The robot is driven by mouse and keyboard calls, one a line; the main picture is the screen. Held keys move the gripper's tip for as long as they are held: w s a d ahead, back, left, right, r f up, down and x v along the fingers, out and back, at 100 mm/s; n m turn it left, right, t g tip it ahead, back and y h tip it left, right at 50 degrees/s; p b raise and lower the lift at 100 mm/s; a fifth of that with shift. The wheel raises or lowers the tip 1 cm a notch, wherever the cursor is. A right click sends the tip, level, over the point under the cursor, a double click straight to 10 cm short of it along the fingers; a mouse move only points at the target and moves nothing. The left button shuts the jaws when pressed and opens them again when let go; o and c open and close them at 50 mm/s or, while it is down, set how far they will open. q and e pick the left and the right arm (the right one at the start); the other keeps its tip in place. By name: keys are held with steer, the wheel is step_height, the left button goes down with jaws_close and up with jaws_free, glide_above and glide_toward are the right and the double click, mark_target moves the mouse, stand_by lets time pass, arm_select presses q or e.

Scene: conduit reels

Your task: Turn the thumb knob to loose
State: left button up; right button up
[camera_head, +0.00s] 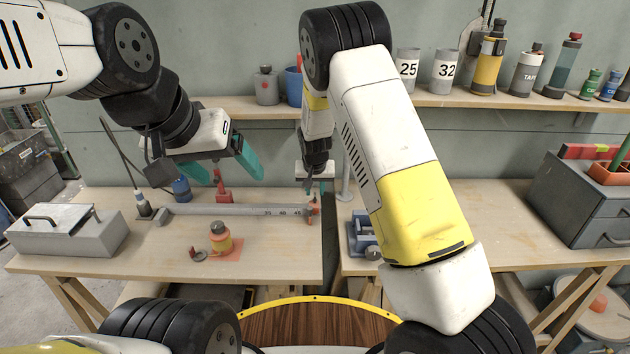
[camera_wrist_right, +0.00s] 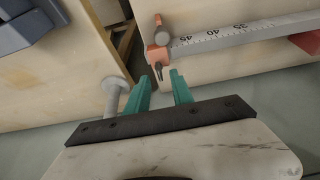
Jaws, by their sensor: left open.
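A grey scale bar (camera_head: 240,209) lies along the left workbench, and its numbered end also shows in the right wrist view (camera_wrist_right: 235,34). An orange stop block (camera_head: 314,211) sits at that end. I cannot tell which is the thumb knob. My right gripper (camera_head: 316,188) is above the bar's end; its teal fingers (camera_wrist_right: 160,80) are apart and empty, just short of the block. My left gripper (camera_head: 232,180) is open and empty above the bar.
A grey lidded box (camera_head: 68,236) stands at the bench's left. A yellow-orange pot (camera_head: 221,238) is in front of the bar. A grey post (camera_wrist_right: 113,95) stands close left of my right fingers. A blue fixture (camera_head: 361,235) sits on the right bench, past a gap.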

steer(key=shift+x, duration=1.15)
steer(key=shift+c, duration=0.2)
jaws_close()
